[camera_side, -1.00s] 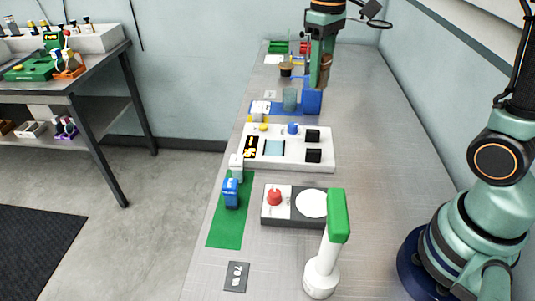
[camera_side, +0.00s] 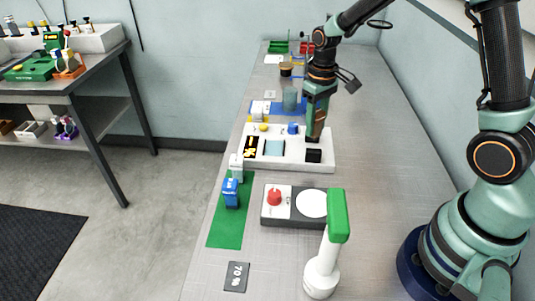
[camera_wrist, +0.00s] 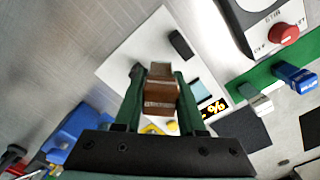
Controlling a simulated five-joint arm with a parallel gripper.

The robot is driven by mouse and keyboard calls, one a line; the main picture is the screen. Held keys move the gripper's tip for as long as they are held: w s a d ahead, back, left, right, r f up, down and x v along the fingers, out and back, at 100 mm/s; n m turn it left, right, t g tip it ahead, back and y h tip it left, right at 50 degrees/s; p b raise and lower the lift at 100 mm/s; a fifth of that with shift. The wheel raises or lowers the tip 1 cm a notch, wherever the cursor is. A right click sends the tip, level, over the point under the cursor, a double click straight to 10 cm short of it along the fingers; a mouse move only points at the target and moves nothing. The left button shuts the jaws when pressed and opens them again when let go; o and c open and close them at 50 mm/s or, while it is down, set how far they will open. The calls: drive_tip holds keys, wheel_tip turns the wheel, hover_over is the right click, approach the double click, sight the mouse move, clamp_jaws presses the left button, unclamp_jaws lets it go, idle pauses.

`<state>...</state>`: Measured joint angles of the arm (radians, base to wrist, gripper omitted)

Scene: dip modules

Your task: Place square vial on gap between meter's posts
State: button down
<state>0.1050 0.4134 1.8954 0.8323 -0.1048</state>
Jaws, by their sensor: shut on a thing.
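My gripper (camera_side: 315,125) is over the right part of the white meter (camera_side: 272,163), pointing down. It is shut on a brown square vial (camera_wrist: 160,88), which sits between both fingers in the wrist view. The meter has a lit display, a pale blue pad, a blue knob (camera_side: 293,128) and two black posts. The near post (camera_side: 313,156) is clear in the side view; the far post is largely hidden behind my gripper. In the wrist view one post (camera_wrist: 181,45) lies beyond the vial. I cannot tell whether the vial touches the meter.
In front of the meter stands a grey device with a red knob (camera_side: 274,197) and white disc. A green mat (camera_side: 226,228) at left holds a blue-and-white item. A white stand with a green top (camera_side: 338,216) rises nearby.

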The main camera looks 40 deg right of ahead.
drive_tip(key=shift+f, duration=2.3)
drive_tip(key=shift+f, duration=0.15)
drive_tip(key=c, duration=0.8)
unclamp_jaws()
drive_tip(key=shift+o, duration=0.2)
wheel_tip(320, 180, up, 12)
drive_tip(key=shift+r, duration=0.25)
wheel_tip(320, 180, up, 5)
drive_tip(key=t, duration=0.2)
hover_over(314, 138)
drive_tip(key=s, duration=0.3)
drive_tip(key=s+a+r+t, duration=0.2)
drive_tip(key=s+r+t, duration=0.1)
drive_tip(key=s, duration=0.4)
drive_tip(key=shift+s+a+r+t, duration=0.15)
drive_tip(key=shift+s+a+t, duration=0.05)
drive_tip(key=shift+a+t, duration=0.1)
